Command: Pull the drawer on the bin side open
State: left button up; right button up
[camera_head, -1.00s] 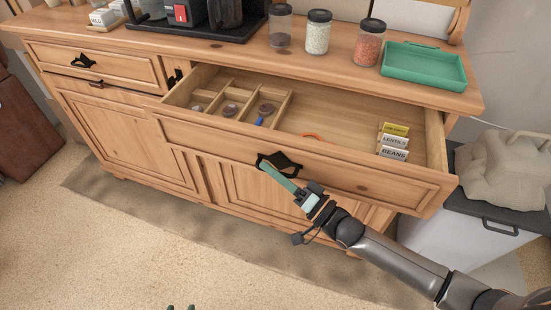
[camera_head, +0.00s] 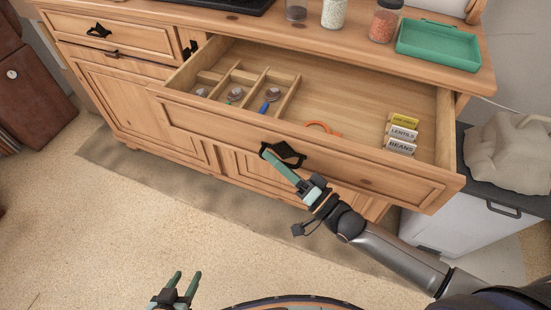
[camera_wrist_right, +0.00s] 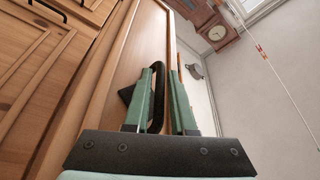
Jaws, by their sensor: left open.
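The wooden drawer (camera_head: 300,137) on the bin side, at the right of the dresser, stands well open. It has a black handle (camera_head: 292,158) on its front, which also shows in the right wrist view (camera_wrist_right: 158,98). My right gripper (camera_head: 268,155) is at this handle. My left gripper (camera_head: 186,275) is open and empty above the floor at the bottom, away from the dresser. The bin (camera_head: 440,228) stands right of the dresser.
The drawer holds dividers with small items, an orange item (camera_head: 323,127) and labelled packets (camera_head: 402,133). Jars (camera_head: 385,20) and a green tray (camera_head: 440,44) stand on top. A beige bag-like object (camera_head: 510,150) rests on the bin. The floor in front is clear.

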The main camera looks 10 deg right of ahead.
jog(key=shift+o, duration=1.2)
jog(key=b+v, duration=0.1)
jog(key=v, duration=1.1)
jog(key=shift+s+d, duration=0.15)
jog(key=shift+s, duration=0.05)
jog(key=shift+f, duration=0.1)
jog(key=s+f+n+g+h, duration=0.3)
jog(key=f+h, duration=0.2)
jog(key=f, duration=0.3)
jog(key=s+f+n+g+h+p, duration=0.1)
jog(key=s+f+n+g+h, duration=0.2)
jog(key=f, duration=0.5)
jog(key=shift+s+d+f+g+h, duration=0.25)
jog(key=shift+d+f+g+h, duration=0.2)
jog(key=shift+h, duration=0.55)
